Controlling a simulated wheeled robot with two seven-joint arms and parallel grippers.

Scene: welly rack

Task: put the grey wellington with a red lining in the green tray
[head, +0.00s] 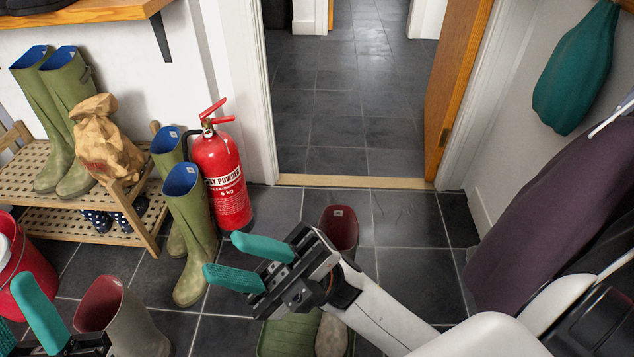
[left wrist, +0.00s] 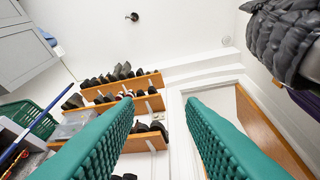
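A grey wellington with a red lining (head: 130,320) stands on the floor at the lower left, beside my left gripper. A second red-lined wellington (head: 340,228) shows behind my right arm; its grey foot appears to be in the green tray (head: 280,336), with its middle hidden by the arm. My right gripper (head: 222,256) is open and empty, above the floor left of that boot and in front of the green wellies. My left gripper (head: 14,302) is partly cut off at the lower left edge. In the left wrist view its fingers (left wrist: 160,110) are apart with nothing between them.
Green blue-lined wellingtons (head: 195,225) stand by a red fire extinguisher (head: 222,175). A slatted rack (head: 30,180) holds more green boots and a paper bag (head: 103,140). A red bucket (head: 30,285) is at the left edge. Coats hang right. The doorway floor is clear.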

